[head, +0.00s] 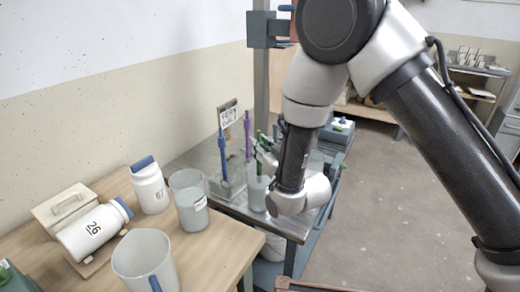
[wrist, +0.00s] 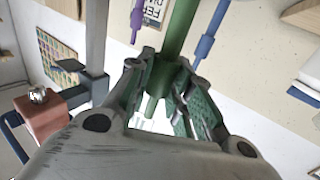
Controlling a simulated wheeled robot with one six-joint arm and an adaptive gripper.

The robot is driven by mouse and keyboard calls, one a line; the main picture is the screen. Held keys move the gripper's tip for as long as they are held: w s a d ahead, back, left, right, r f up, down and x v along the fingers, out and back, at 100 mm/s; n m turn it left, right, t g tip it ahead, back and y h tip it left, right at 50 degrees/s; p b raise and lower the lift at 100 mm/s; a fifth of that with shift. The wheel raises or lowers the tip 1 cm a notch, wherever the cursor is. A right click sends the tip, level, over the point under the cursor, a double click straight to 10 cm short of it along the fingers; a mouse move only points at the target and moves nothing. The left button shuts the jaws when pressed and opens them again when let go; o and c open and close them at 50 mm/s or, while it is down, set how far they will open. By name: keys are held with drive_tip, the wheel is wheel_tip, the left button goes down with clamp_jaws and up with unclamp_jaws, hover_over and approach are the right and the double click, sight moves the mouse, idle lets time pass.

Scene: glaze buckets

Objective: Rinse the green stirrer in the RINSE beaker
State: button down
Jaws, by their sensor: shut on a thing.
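My gripper (head: 264,158) is shut on the green stirrer (head: 260,137), above the metal-topped stand. In the wrist view the green shaft (wrist: 181,30) passes between the fingers (wrist: 160,82) of my gripper. The stirrer's lower end is mostly hidden in the head view. A pale beaker (head: 257,193) stands on the metal top just below my gripper; I cannot tell whether the stirrer reaches into it. The label is too small to read, so I cannot tell which beaker is RINSE.
A blue stirrer (head: 223,152) and a purple stirrer (head: 247,130) stand upright behind the beakers, near a small sign (head: 228,113). White bottle 67 (head: 151,190), lying bottle 26 (head: 90,232) and a clear jug (head: 143,256) occupy the wooden table. A post (head: 261,85) rises behind.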

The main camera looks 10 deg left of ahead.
drive_tip(key=shift+r, duration=0.8)
drive_tip(key=shift+f, duration=0.15)
drive_tip(key=shift+f, duration=1.25)
drive_tip(key=shift+r, duration=0.1)
drive_tip(key=shift+r, duration=1.3)
drive_tip(key=shift+f, duration=0.1)
